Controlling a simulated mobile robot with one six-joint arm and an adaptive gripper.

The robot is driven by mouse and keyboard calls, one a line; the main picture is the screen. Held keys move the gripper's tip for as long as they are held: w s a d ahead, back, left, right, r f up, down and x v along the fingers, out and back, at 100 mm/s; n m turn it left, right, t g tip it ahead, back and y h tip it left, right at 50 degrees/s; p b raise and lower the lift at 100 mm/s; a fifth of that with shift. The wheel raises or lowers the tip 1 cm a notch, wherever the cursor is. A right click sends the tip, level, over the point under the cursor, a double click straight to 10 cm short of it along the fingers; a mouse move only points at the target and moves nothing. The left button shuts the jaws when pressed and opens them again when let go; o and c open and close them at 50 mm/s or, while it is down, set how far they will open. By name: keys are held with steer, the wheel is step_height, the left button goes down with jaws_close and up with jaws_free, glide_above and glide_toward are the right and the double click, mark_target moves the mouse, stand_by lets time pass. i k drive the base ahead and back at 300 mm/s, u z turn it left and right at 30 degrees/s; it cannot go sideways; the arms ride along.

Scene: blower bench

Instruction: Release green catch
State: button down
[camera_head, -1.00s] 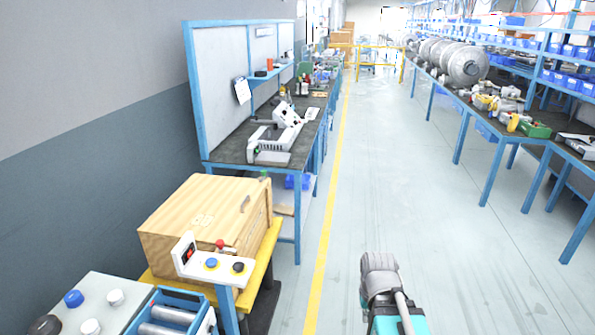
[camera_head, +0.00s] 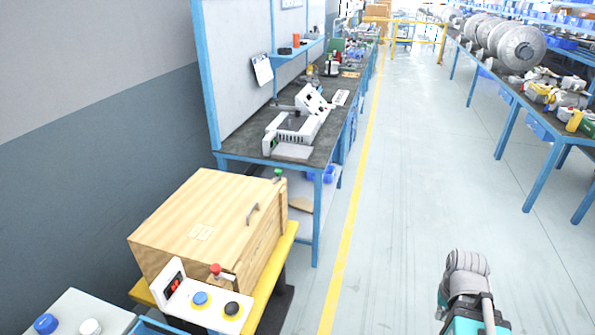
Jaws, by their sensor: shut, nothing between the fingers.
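The green catch (camera_head: 278,174) shows as a small green knob at the far right corner of a wooden box (camera_head: 205,215). Its lower part is hidden behind the box's edge. A red-knobbed catch (camera_head: 216,269) is at the box's near side. The box lid lies closed, with a grey handle (camera_head: 253,213) on its right side. A grey and teal part of my arm rises at the bottom right, over the floor and well apart from the box. My gripper's fingers do not show.
A control panel (camera_head: 203,300) with blue and black buttons stands before the box, on a yellow-edged stand. A blue-framed bench (camera_head: 240,155) with a white machine (camera_head: 297,128) is behind it. The aisle floor (camera_head: 400,220) is clear. Another bench runs along the right.

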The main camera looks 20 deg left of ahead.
mark_target(278, 171)
steer(key=u, duration=0.1)
steer(key=i, duration=0.75)
steer(key=u, duration=0.7)
steer(key=i, duration=0.55)
steer(key=u, duration=0.45)
steer(key=k, duration=0.9)
steer(key=u, duration=0.15)
steer(key=i, duration=0.75)
